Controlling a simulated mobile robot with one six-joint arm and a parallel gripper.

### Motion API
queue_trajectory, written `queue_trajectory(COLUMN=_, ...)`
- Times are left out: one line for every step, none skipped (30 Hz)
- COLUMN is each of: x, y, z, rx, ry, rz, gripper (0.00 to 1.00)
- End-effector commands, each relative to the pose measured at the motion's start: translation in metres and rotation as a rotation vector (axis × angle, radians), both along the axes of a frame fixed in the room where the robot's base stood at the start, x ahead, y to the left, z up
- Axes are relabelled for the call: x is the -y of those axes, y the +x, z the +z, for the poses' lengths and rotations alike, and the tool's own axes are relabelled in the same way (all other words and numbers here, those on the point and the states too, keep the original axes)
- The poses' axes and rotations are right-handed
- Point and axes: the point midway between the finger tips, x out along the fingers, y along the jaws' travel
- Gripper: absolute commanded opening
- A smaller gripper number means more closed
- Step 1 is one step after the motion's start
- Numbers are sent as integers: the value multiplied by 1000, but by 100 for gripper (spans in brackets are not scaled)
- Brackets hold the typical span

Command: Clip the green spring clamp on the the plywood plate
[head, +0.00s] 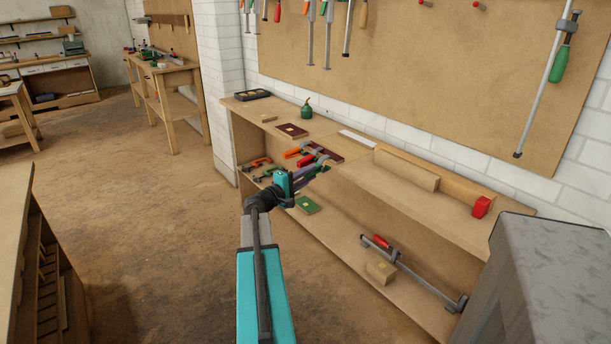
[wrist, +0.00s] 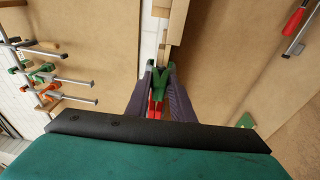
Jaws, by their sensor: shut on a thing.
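My gripper (wrist: 158,82) is shut on the green spring clamp (wrist: 160,80), whose green jaws point away from me. A red part shows between the fingers, just behind the green. In the head view my gripper (head: 318,164) is over the bench's front side; the clamp is not clear there. Pale wooden pieces lie just ahead of the clamp in the wrist view, including a long strip (wrist: 178,22). I cannot tell which is the plywood plate, nor whether the clamp touches it. In the head view a long wooden block (head: 406,167) lies on the bench, right of my gripper.
The workbench (head: 455,226) runs along a white brick wall under a tool board (head: 430,70). Red and orange clamps (head: 298,152) lie near my gripper. A bar clamp (head: 415,272) and a small wooden block (head: 381,272) are on the lower shelf. A grey cabinet (head: 550,280) stands right.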

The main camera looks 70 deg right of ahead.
Motion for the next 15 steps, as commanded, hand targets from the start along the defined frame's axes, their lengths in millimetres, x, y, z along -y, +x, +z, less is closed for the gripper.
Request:
queue_trajectory(x=3, y=-1, z=0, rx=0, ry=-1, rz=-1, gripper=0)
queue_trajectory(x=5, y=-2, z=-1, rx=0, ry=-1, rz=-1, gripper=0)
queue_trajectory(x=7, y=-3, z=-1, rx=0, ry=-1, rz=-1, gripper=0)
queue_trajectory(x=8, y=-3, z=-1, rx=0, ry=-1, rz=-1, gripper=0)
queue_trajectory(x=10, y=-4, z=-1, rx=0, ry=0, rz=-1, gripper=0)
queue_trajectory(x=12, y=-5, z=-1, rx=0, ry=0, rz=-1, gripper=0)
queue_trajectory(x=13, y=-5, z=-1, rx=0, ry=0, rz=-1, gripper=0)
queue_trajectory(x=14, y=-6, z=-1, rx=0, ry=0, rz=0, gripper=0)
queue_trajectory(x=16, y=-6, z=-1, rx=0, ry=0, rz=0, gripper=0)
queue_trajectory(x=18, y=-7, z=-1, rx=1, ry=0, rz=0, gripper=0)
queue_trajectory(x=19, y=-7, z=-1, rx=1, ry=0, rz=0, gripper=0)
queue_trajectory(x=20, y=-8, z=-1, rx=1, ry=0, rz=0, gripper=0)
queue_trajectory(x=21, y=-8, z=0, rx=1, ry=-1, rz=0, gripper=0)
queue_trajectory(x=22, y=-9, z=0, rx=1, ry=-1, rz=0, gripper=0)
queue_trajectory(x=24, y=-9, z=0, rx=1, ry=-1, rz=0, gripper=0)
